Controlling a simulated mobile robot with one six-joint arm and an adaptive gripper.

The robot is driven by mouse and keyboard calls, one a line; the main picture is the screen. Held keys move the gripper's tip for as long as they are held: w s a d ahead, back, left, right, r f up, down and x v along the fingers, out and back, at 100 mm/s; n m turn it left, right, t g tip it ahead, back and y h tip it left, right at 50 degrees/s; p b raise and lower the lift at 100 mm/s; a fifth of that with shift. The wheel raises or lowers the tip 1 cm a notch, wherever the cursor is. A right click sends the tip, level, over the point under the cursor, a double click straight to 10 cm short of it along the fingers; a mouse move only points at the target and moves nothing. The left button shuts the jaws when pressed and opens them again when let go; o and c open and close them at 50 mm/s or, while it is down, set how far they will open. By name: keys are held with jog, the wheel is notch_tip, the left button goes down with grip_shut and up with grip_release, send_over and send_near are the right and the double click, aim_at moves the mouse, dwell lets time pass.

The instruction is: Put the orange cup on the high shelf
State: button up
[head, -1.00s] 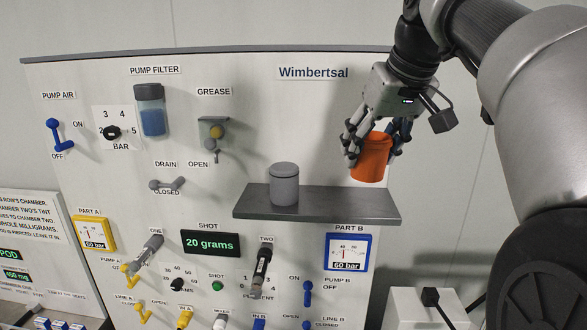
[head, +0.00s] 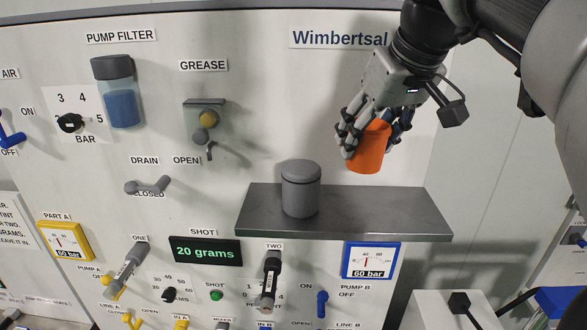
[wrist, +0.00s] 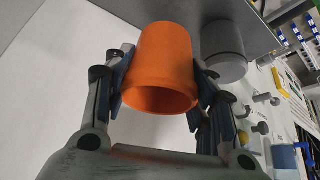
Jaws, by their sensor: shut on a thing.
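The orange cup (head: 369,147) is held between the fingers of my gripper (head: 367,132), which is shut on it. In the head view the cup appears slightly tilted, above the right half of the grey shelf (head: 400,215). It looks apart from the shelf surface, though the exact gap is hard to tell. In the wrist view the cup (wrist: 162,65) sits between both fingers of my gripper (wrist: 160,80), with its open rim toward the camera. Part of the cup is hidden by the fingers.
A grey lidded canister (head: 300,188) stands on the shelf's left half; the shelf's right half is bare. The panel behind carries a pump filter (head: 122,95), a grease fitting (head: 207,120), gauges and levers. A blue-framed gauge (head: 371,262) sits below the shelf.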

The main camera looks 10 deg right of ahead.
notch_tip(320, 180, down, 8)
jog(key=shift+w+f+b, duration=0.1)
jog(key=shift+f+b, duration=0.1)
jog(key=shift+b, duration=0.15)
jog(key=shift+f, duration=0.25)
jog(key=o, duration=1.2)
jog(key=shift+r, duration=0.1)
